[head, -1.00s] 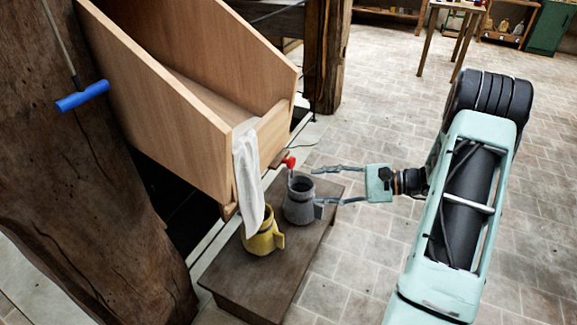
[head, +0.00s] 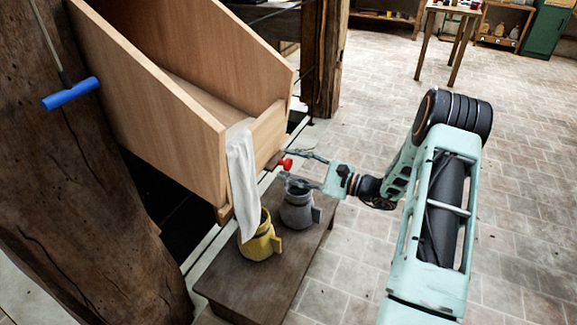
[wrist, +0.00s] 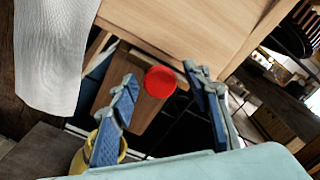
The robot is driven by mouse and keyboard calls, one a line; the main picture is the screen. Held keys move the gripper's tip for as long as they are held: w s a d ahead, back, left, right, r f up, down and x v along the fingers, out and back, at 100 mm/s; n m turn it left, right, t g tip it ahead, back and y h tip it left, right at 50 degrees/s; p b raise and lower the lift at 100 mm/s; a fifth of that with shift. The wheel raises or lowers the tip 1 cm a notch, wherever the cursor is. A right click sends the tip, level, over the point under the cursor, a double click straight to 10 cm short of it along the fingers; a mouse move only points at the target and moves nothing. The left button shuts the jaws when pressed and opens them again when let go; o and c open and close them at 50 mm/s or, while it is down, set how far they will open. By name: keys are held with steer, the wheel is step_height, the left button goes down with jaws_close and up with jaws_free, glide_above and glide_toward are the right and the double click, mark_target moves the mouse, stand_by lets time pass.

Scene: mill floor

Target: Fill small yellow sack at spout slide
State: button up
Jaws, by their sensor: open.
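The small yellow sack (head: 261,244) stands open on a low dark bench under the spout of the wooden chute (head: 150,85). A white cloth sleeve (head: 241,175) hangs from the spout down to its mouth and hides part of it. A red knob (head: 286,164) sits on the end of a wooden slide (head: 273,160) at the chute's front. My gripper (head: 287,165) is open, with a finger on either side of the knob. In the wrist view the red knob (wrist: 160,81) shows between the two fingertips; I cannot tell whether they touch it.
A grey sack (head: 297,207) stands on the bench (head: 235,284) beside the yellow one, below my gripper. A thick timber post (head: 85,190) with a hanging blue handle (head: 70,94) is at the left.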

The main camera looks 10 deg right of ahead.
steer(key=shift+w+a, duration=0.2)
steer(key=shift+a, duration=0.1)
steer(key=shift+c, duration=0.6)
jaws_close()
